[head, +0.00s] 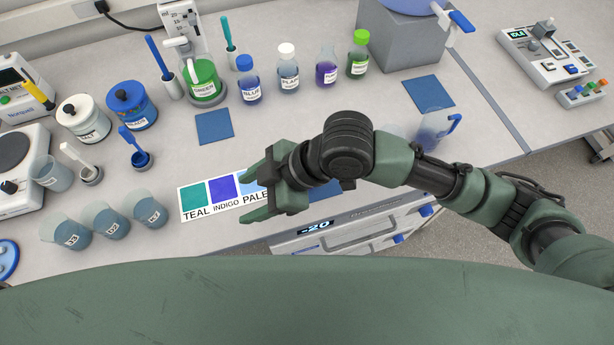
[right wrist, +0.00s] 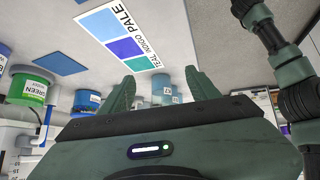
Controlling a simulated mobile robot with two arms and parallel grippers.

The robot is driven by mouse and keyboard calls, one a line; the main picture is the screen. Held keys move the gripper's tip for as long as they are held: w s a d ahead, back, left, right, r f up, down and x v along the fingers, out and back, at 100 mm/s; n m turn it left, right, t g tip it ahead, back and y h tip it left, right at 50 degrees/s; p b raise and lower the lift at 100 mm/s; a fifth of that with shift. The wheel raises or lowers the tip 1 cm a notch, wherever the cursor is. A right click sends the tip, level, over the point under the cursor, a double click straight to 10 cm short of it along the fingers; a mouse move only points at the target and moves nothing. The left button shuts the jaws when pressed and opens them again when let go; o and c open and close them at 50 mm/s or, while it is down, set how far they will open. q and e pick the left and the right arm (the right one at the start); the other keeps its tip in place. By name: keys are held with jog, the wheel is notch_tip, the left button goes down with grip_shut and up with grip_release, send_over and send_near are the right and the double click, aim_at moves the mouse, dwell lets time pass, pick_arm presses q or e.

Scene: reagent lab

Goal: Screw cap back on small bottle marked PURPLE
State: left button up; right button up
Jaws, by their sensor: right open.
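The small bottle marked PURPLE (head: 327,72) stands upright at the back of the bench, between the blank and green bottles. It holds purple liquid, and I see no cap on its neck. I cannot make out a loose purple cap in either view. My right gripper (head: 247,195) is open and empty over the colour card (head: 194,201), well in front of the bottle and to its left. Its two green fingers (right wrist: 160,82) also show apart in the right wrist view, with nothing between them. My left gripper is not in view.
Capped blue (head: 249,88), blank (head: 288,75) and green (head: 358,60) bottles flank the purple one. A green jug (head: 203,82) stands left of them. Blue mats (head: 214,126) (head: 428,93) lie on the bench, with clear bench between them. Several beakers (head: 111,225) stand front left.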

jog(key=w+d+h, duration=0.1)
jog(key=d, duration=0.1)
jog(key=w+d+f+n+h, duration=0.1)
jog(key=d, duration=0.1)
jog(key=w+d+f+g+h, duration=0.1)
jog(key=d, duration=0.1)
jog(key=shift+w+d+f+n, duration=0.1)
jog(key=shift+w+f+n, duration=0.2)
jog(key=shift+w, duration=0.1)
jog(key=w+d+m+h, duration=0.1)
jog(key=w+d, duration=0.5)
jog(key=d, duration=0.1)
jog(key=shift+r, duration=0.45)
